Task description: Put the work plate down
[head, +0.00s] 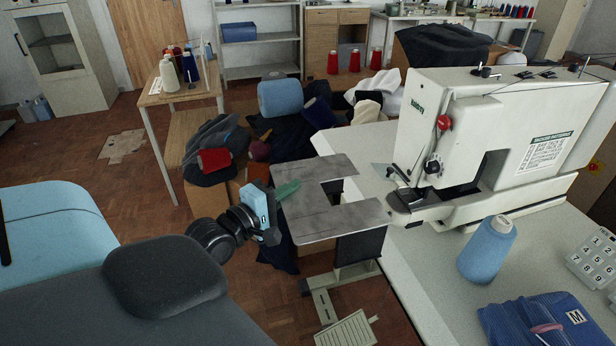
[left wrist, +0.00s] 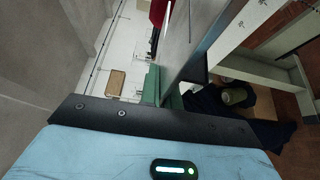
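The work plate (head: 313,211) is a flat grey metal plate with a slot open toward the right. It is roughly level in the head view, left of the sewing machine (head: 498,130) and beside the white table. My left gripper (head: 287,190) is at its left edge. In the left wrist view the plate (left wrist: 192,45) shows edge-on between the green fingers (left wrist: 162,88) of my left gripper, which are shut on it. Whether the plate's underside touches any support is hidden. My right gripper is not in view.
The white table (head: 411,262) holds a blue thread cone (head: 487,249), folded blue cloth (head: 541,319) and a keypad (head: 594,258). A pedal stand (head: 343,300) is below the plate. Dark cloth and spools are heaped behind it. Bare table surface shows in front of the machine.

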